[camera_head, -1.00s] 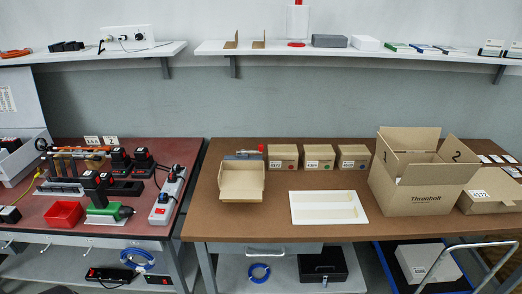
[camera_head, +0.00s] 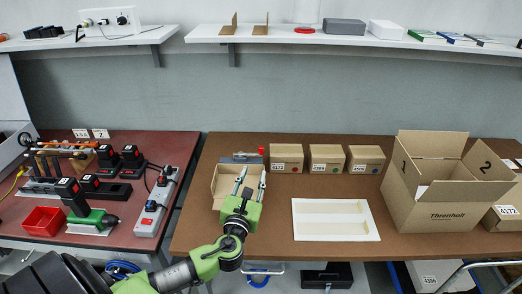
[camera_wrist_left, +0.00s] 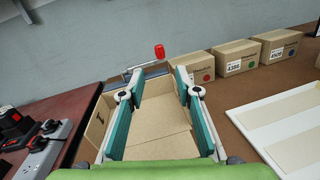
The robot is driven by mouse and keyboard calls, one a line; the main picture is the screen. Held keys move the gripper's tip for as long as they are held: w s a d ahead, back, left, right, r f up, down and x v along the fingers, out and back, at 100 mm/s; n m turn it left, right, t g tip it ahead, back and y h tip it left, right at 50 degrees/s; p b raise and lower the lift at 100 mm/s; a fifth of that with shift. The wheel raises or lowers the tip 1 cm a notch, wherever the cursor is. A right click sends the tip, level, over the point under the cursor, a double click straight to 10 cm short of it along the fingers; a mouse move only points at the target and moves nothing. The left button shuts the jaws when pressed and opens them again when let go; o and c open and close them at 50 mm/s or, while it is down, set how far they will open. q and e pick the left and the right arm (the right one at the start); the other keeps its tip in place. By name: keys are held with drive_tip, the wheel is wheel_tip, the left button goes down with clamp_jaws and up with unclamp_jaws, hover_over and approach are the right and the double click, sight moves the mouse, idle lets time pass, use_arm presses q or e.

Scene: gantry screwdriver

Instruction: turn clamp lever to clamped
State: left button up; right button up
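The clamp lever, with a red knob (camera_head: 261,151), is at the back of the brown table behind an open cardboard box (camera_head: 226,191). In the left wrist view the red knob (camera_wrist_left: 160,51) stands up at the right end of a metal rod, above the far edge of the box. My left gripper (camera_head: 252,176) is open and empty, over the open box and in front of the lever, not touching the knob. In the left wrist view its fingers (camera_wrist_left: 157,80) point towards the knob with a wide gap. The clamp's lower part is partly hidden by the box. My right gripper is out of view.
Several small closed boxes (camera_head: 326,159) stand right of the lever. A white tray (camera_head: 335,235) lies in front of them, and a large open carton (camera_head: 437,207) stands further right. The red table (camera_head: 120,235) at left holds tools and a power strip (camera_head: 157,201).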

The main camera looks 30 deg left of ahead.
sight(261, 152)
use_arm(q)
drive_tip(key=x, duration=0.3)
drive_tip(key=shift+w+a+r, duration=0.1)
drive_tip(key=shift+w, duration=0.15)
drive_tip(key=shift+x, duration=1.05)
drive_tip(key=x, duration=0.5)
drive_tip(key=shift+w, duration=0.1)
drive_tip(key=shift+w+a, duration=0.2)
drive_tip(key=shift+w, duration=0.15)
drive_tip(key=shift+w+a, duration=0.1)
drive_tip(key=shift+w, duration=0.2)
clamp_jaws()
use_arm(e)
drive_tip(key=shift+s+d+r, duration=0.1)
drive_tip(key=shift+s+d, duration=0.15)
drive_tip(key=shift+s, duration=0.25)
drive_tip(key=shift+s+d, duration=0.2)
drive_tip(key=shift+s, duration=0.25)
